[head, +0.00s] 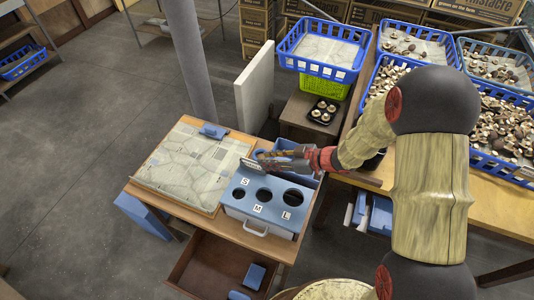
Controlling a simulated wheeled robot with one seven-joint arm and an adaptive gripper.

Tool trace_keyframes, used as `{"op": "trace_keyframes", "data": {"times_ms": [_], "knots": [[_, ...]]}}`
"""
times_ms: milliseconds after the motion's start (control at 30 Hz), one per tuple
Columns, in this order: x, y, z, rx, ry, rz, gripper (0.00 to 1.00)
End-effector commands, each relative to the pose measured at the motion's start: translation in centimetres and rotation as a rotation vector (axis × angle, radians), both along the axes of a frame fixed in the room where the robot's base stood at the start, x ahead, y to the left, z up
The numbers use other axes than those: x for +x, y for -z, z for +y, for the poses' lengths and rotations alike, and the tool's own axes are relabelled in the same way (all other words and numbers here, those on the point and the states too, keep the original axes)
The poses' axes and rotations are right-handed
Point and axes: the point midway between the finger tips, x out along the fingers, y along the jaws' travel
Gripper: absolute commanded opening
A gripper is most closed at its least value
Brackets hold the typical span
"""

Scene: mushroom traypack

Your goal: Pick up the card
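My gripper (268,160) reaches in from the right, low over the back of a blue sizing box (262,220) marked S, M and L with round holes. A small pale flat piece with dark marks (252,164), which may be the card, shows at the gripper's tip, above the box's back left corner. I cannot tell whether the fingers hold it or only overlap it in this view. The finger gap is too small to make out. A brown shape also shows beside the fingers.
A patterned board (160,178) with a small blue block (213,131) lies on the left of the table. A pale upright panel (254,88) and grey post (190,60) stand behind. Mushroom crates (380,75) fill the right. An open drawer (205,268) is below.

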Motion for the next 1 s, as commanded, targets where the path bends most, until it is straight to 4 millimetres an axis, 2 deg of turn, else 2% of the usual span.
{"op": "trace_keyframes", "data": {"times_ms": [367, 533, 667, 900, 1000], "knots": [[0.7, 2.0, 2.7, 0.001, -0.003, -0.001, 0.24], [1.0, 3.9, 4.4, -0.001, -0.002, 0.0, 0.24], [1.6, 4.4, 5.7, 0.0, -0.002, -0.001, 0.24], [1.7, 4.3, 5.9, -0.001, 0.001, -0.002, 0.24], [1.7, 4.3, 5.9, -0.001, 0.001, -0.002, 0.19]]}}
